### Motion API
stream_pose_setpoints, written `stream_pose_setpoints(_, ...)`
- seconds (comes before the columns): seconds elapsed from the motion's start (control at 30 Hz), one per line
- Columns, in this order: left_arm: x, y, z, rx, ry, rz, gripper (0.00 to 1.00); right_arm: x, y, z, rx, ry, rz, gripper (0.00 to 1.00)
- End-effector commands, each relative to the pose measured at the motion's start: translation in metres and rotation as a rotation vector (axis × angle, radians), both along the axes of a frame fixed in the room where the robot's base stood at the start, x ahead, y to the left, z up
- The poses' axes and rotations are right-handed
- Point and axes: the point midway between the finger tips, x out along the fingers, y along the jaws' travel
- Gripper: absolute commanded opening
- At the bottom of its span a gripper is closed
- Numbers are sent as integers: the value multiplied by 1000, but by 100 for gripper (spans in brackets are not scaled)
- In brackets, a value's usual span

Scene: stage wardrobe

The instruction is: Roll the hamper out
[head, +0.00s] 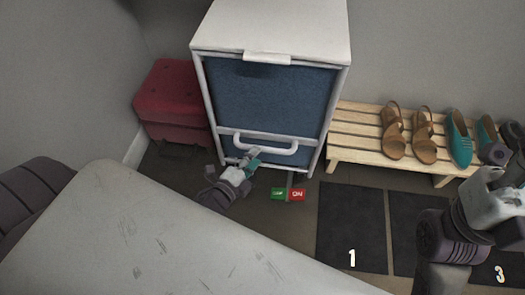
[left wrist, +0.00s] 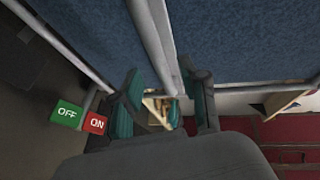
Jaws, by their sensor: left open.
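The hamper (head: 268,95) stands against the back wall, with a white top, a white frame and a blue fabric front. Its white bar handle (head: 268,148) runs across the lower front. My left gripper (head: 250,163) is open at the left part of the handle. In the left wrist view, the open fingers (left wrist: 166,100) stand either side of a pale bar (left wrist: 158,45) in front of the blue fabric. A green OFF tab (head: 278,193) and a red ON tab (head: 298,194) show low at the hamper's front. My right gripper (head: 500,170) is at the right edge, its jaws unclear.
A red tufted stool (head: 170,95) stands left of the hamper. A slatted wooden rack (head: 355,140) with several shoes stands close on its right. Dark numbered floor mats (head: 350,225) lie in front of the rack. Bare floor lies before the hamper.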

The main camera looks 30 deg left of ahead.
Motion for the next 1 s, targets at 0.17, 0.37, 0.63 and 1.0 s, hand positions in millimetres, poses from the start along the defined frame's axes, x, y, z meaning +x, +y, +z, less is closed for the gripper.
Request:
stream_pose_setpoints(0.17, 31, -3, -8, 2, -2, -1, 43, -1, 1, 3, -3, -36, -2, 40)
stream_pose_setpoints(0.37, 47, -6, -10, -1, 0, -1, 43, -1, 1, 7, -4, -54, -3, 40)
stream_pose_setpoints(0.63, 50, -6, -10, -2, 1, 0, 43, -1, 2, 8, -5, -54, -3, 40)
stream_pose_setpoints(1.0, 49, -6, -10, -2, 1, 0, 0, -1, 2, 8, -5, -54, -3, 40)
